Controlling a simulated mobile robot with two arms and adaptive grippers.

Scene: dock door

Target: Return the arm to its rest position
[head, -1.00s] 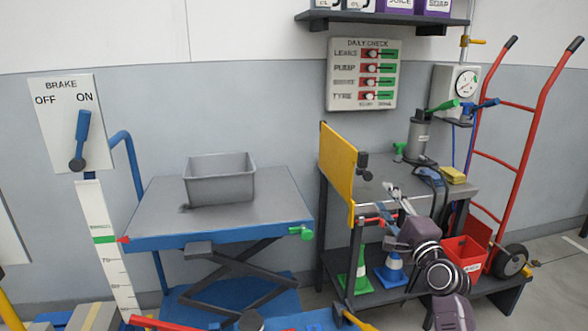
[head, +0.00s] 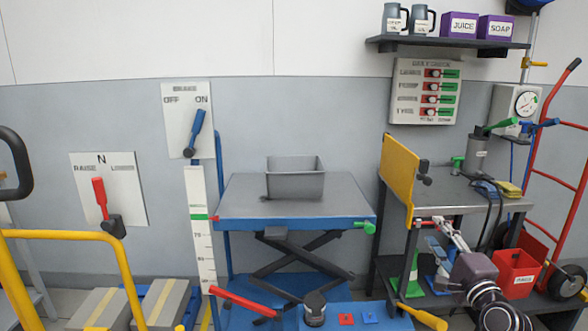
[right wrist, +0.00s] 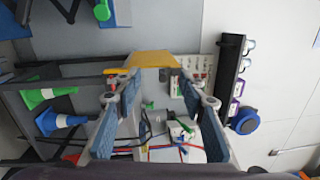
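My right arm comes up from the lower right in the head view. Its gripper (head: 440,236) is in front of the grey workbench (head: 470,195), right of the yellow panel (head: 399,168). In the right wrist view the right gripper (right wrist: 170,88) has its two blue-padded fingers wide apart with nothing held between them. The bench and yellow panel lie beyond the fingers. My left gripper shows in neither view.
A blue lift table (head: 235,224) carries a grey bin (head: 295,184). A red bucket (head: 514,274) and cones stand on the bench's lower shelf. A red hand truck (head: 551,150) stands at right. Yellow railing (head: 70,235) is at left.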

